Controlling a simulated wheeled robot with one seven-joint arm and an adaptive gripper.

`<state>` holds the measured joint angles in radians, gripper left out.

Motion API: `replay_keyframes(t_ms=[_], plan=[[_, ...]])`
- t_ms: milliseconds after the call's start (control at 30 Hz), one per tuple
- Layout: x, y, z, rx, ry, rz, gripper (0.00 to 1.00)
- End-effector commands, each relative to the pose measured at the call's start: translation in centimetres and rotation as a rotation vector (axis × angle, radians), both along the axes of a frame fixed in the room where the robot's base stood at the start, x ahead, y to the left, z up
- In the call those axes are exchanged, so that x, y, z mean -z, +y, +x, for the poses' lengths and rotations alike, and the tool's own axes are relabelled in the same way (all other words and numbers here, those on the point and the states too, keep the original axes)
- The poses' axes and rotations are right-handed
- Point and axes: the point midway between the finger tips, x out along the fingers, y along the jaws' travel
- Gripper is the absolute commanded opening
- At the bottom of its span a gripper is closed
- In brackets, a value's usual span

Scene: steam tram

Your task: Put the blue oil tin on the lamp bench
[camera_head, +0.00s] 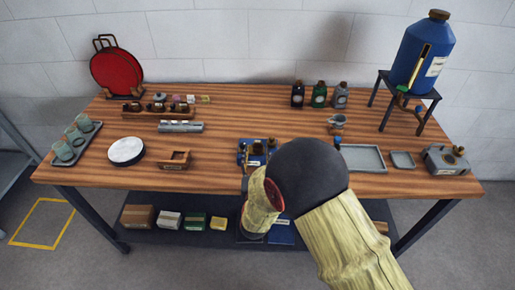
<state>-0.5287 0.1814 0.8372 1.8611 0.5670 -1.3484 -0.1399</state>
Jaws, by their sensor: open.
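A large blue container (423,55) with a brown cap, a label and a gold strip stands upright on a dark four-legged stand at the right back of the wooden table (225,135). A smaller blue piece with brass parts (257,147) sits at the table's middle front, partly hidden by my arm. I cannot tell which of these, if either, is the blue oil tin. Nothing visible is clearly marked as the lamp bench. My arm reaches in from the bottom right over the table's front edge. My gripper's fingers do not show.
Several small bottles (319,95) stand at the back. A grey tray (361,158) and a metal box (446,160) lie at the right. At the left are a red disc (117,72), a tray of cups (76,141) and a white round dish (126,151). A lower shelf (145,237) holds boxes.

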Motion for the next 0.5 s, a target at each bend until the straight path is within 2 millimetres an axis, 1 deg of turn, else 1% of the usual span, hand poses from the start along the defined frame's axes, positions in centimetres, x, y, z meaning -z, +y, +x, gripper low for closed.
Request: replay_keyframes(t_ms=[33,100,300,400,500], plan=[[-0.2,0.2,-1.3,-0.003,0.001,-0.001,0.49],[-0.2,0.2,-2.7,-0.003,0.001,-0.001,0.49],[-0.1,0.2,-6.4,-0.002,0.001,-0.001,0.49],[-0.1,0.3,-7.6,-0.001,0.0,0.001,0.49],[0.0,0.2,-8.3,-0.001,0.001,0.0,0.49]])
